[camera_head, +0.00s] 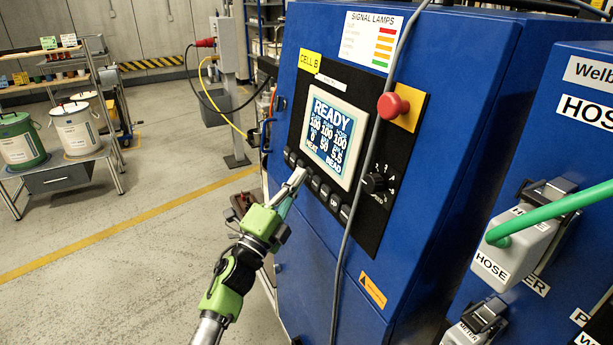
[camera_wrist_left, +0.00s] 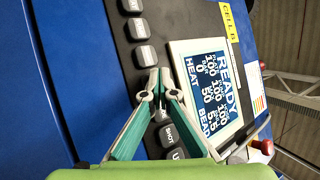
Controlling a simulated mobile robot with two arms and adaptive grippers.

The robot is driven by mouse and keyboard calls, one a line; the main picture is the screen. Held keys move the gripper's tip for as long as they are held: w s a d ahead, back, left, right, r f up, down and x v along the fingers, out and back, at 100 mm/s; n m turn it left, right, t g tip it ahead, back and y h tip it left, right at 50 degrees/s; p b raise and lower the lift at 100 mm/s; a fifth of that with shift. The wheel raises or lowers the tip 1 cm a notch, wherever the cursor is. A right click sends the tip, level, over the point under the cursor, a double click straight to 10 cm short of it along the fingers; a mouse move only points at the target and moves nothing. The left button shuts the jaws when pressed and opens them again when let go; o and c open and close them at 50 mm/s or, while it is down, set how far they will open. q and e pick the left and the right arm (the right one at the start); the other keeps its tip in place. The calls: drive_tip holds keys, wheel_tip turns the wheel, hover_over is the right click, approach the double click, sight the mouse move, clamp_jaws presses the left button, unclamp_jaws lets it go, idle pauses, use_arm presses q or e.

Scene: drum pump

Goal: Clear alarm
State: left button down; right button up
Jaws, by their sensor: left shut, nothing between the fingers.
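The blue control cabinet (camera_head: 330,240) has a black panel with a lit screen (camera_head: 333,137) that reads READY above several numbers, with HEAT and BEAD at its bottom. A row of dark buttons (camera_head: 325,192) runs below the screen; some also show in the wrist view (camera_wrist_left: 146,56). My left gripper (camera_head: 298,177) is shut and empty, its tips at the button row near the screen's lower left. In the wrist view its tips (camera_wrist_left: 160,86) meet over the row and hide a button; I cannot tell whether they touch it. My right gripper is not in view.
A red mushroom button (camera_head: 392,106) on a yellow plate and a selector knob (camera_head: 374,183) sit right of the screen. A grey cable (camera_head: 366,180) hangs across the cabinet front. Hose connectors (camera_head: 515,245) stick out at the right.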

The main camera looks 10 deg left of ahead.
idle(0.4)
use_arm(q)
drive_tip(key=shift+s+a+r+p, duration=0.15)
drive_tip(key=shift+s+a+p, duration=0.3)
drive_tip(key=shift+a, duration=0.2)
drive_tip(key=s+a, duration=0.1)
drive_tip(key=s+a+p, duration=0.1)
drive_tip(key=a+r, duration=0.1)
drive_tip(key=a, duration=0.1)
drive_tip(key=shift+s+p, duration=0.4)
drive_tip(key=shift+f, duration=0.1)
